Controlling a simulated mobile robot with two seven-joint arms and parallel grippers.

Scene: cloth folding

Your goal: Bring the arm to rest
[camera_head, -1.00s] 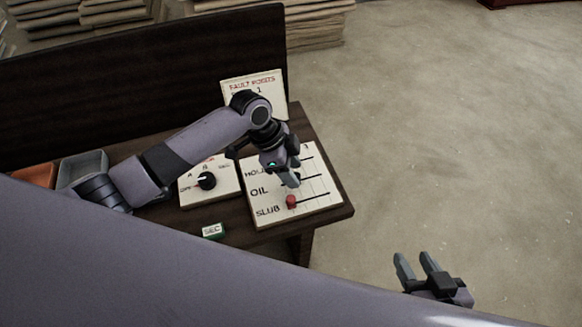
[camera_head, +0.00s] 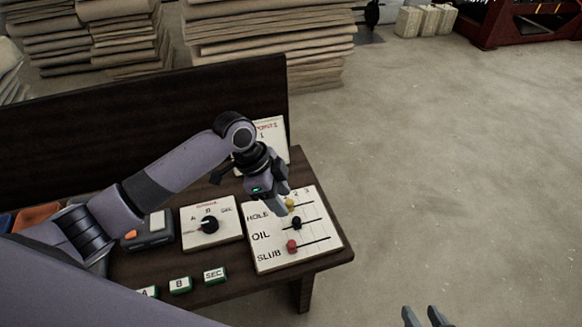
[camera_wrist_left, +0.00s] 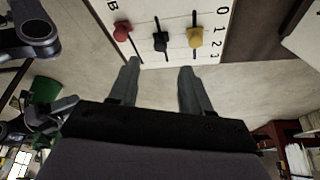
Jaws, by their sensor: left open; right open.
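My left gripper (camera_head: 281,206) is open and empty, above the far side of the white slider board (camera_head: 320,243). The board has rows marked HOLE, OIL and SLUB, with a yellow knob (camera_head: 289,203), a black knob (camera_head: 297,223) and a red knob (camera_head: 291,246). In the left wrist view, the open fingers (camera_wrist_left: 160,80) point towards the red knob (camera_wrist_left: 122,28), black knob (camera_wrist_left: 160,40) and yellow knob (camera_wrist_left: 195,38), with nothing between them. My right gripper (camera_head: 425,318) is open at the bottom edge, right of the table, and partly cut off.
A dial panel (camera_head: 225,232) with a black dial stands left of the slider board. Green-edged blocks, one marked SEC (camera_head: 214,275), lie along the front of the dark table (camera_head: 240,290). A sign (camera_head: 271,133) stands behind. Cloth stacks (camera_head: 265,45) are at the back; floor to the right is clear.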

